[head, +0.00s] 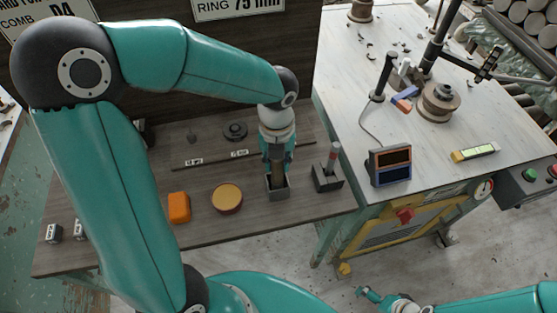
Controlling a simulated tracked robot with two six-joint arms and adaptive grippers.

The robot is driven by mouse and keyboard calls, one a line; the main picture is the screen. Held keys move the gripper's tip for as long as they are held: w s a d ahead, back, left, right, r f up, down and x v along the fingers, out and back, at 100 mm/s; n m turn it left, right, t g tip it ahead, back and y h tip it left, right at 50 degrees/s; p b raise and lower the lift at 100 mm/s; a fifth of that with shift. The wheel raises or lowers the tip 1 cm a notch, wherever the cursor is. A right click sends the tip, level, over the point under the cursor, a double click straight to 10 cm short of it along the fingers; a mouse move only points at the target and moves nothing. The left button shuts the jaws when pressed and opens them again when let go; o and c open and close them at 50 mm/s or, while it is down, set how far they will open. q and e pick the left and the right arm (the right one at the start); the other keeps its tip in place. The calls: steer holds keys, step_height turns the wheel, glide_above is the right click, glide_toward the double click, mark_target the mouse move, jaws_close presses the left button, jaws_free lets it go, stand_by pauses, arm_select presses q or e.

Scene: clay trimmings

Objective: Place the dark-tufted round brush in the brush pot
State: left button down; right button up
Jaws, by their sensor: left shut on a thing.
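My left gripper (277,163) points straight down over a small grey square pot (277,194) on the dark wooden bench. It is shut on a slim dark thing, which looks like the brush, mostly hidden between the fingers. Its lower end is at or inside the pot's mouth; I cannot tell how deep, and no tuft can be made out. To the right, a dark block-like holder (327,184) has an upright red-and-grey stick (333,156) in it. My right gripper (370,294) is low at the bottom right, above the floor, far from the pot; its opening is unclear.
An orange block (179,207) and a round yellow-topped tub (227,198) stand left of the pot. A dark round piece (235,131) lies behind. The white-topped table (420,150) to the right carries a small display box (390,165) and a stacked spool (438,102).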

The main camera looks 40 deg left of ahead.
arm_select(q)
steer(key=shift+f, duration=0.35)
steer(key=c, duration=0.9)
jaws_free()
steer(key=shift+r+b, duration=0.15)
steer(key=shift+b, duration=0.25)
steer(key=r, duration=1.7)
steer(key=shift+w+p, duration=0.25)
steer(key=shift+p, duration=0.15)
